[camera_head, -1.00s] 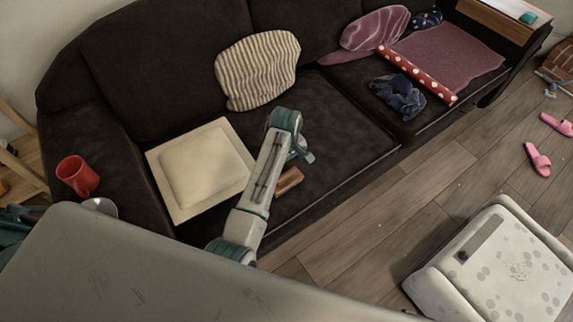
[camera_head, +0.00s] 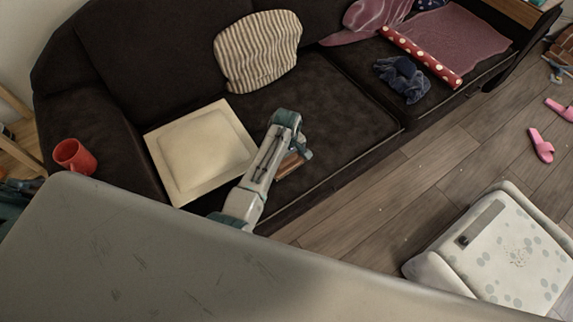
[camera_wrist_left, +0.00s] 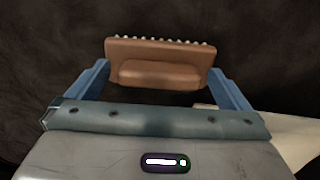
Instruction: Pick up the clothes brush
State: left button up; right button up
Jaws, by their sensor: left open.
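The clothes brush (camera_wrist_left: 160,62) is brown with pale bristles along its far edge. It lies on the dark sofa seat (camera_head: 330,115). In the head view the brush (camera_head: 291,165) shows only in part, beside and behind my left arm. My left gripper (camera_wrist_left: 160,88) is open in the left wrist view, with one blue finger near each end of the brush. Whether the fingers touch it I cannot tell. In the head view my left gripper (camera_head: 303,152) is seen from above at the brush. My right gripper is not in view.
A cream square cushion or tray-like item (camera_head: 200,150) lies left of my arm. A striped pillow (camera_head: 257,50) leans on the backrest. A red mug (camera_head: 74,157) stands on the left armrest. A white spotted stool-like item (camera_head: 500,250) stands on the floor at right.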

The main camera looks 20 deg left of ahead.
aim_at(286, 161)
pick_arm(q)
jog(key=shift+f, duration=0.1)
jog(key=c, duration=1.1)
jog(key=shift+o, duration=0.2)
jog(key=shift+r, duration=0.4)
jog(key=r, duration=0.2)
jog(key=shift+s+r+p, duration=0.3)
jog(key=shift+s+r, duration=0.1)
jog(key=s+r, duration=0.1)
jog(key=s, duration=1.4)
jog(key=shift+d+r+p, duration=0.15)
jog(key=shift+r+p, duration=0.05)
jog(key=shift+p, duration=0.2)
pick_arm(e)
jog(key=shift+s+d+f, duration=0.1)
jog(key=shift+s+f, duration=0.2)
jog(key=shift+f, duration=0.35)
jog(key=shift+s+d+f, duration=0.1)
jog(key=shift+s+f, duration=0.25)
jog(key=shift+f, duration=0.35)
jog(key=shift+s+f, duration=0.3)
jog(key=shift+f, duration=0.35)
